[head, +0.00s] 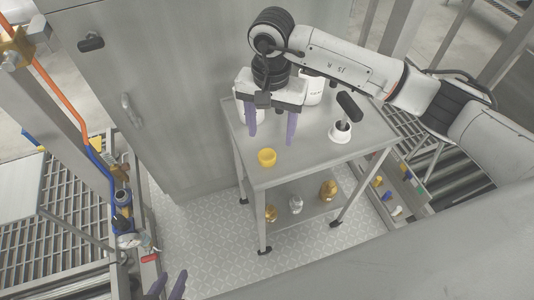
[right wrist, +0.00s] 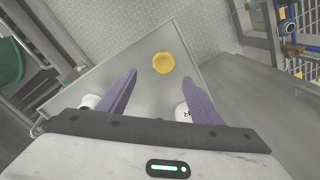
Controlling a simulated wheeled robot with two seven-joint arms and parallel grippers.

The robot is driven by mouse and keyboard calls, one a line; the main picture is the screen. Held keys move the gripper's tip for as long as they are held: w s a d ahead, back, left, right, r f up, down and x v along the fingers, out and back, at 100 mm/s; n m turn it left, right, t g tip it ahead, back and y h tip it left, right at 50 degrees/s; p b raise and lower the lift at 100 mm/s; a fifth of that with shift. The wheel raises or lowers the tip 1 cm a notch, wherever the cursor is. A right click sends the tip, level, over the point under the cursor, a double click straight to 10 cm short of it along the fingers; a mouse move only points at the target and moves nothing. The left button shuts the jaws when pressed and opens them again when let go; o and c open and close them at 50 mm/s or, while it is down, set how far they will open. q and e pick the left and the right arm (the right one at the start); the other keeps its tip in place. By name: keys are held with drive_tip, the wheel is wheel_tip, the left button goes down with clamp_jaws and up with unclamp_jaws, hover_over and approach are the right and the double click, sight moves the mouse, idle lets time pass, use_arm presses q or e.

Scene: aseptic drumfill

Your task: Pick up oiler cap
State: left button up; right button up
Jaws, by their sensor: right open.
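The yellow round cap (head: 267,157), which looks like the oiler cap, sits near the front-left edge of the grey metal cart's top (head: 312,152). It also shows in the right wrist view (right wrist: 164,63), ahead of and between the fingertips, apart from them. My right gripper (head: 271,140) is open and empty, its two purple fingers pointing down over the cart behind the cap. It shows in the right wrist view too (right wrist: 160,77). My left gripper (head: 170,283) is low at the bottom edge; only its purple fingertips show, apart with nothing visible between them.
A white container with a black-handled tool (head: 341,132) stands right of the cap. White bottles (head: 312,92) stand behind, partly hidden by my right gripper. Brass and silver pieces (head: 296,204) sit on the lower shelf. A grey cabinet (head: 150,90) stands left of the cart.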

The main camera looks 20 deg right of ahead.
sight(267, 153)
drive_tip(key=f, duration=0.5)
drive_tip(key=f+p, duration=0.1)
drive_tip(key=f, duration=0.1)
drive_tip(key=shift+a+f, duration=0.25)
drive_tip(key=shift+a, duration=0.15)
drive_tip(key=c, duration=1.1)
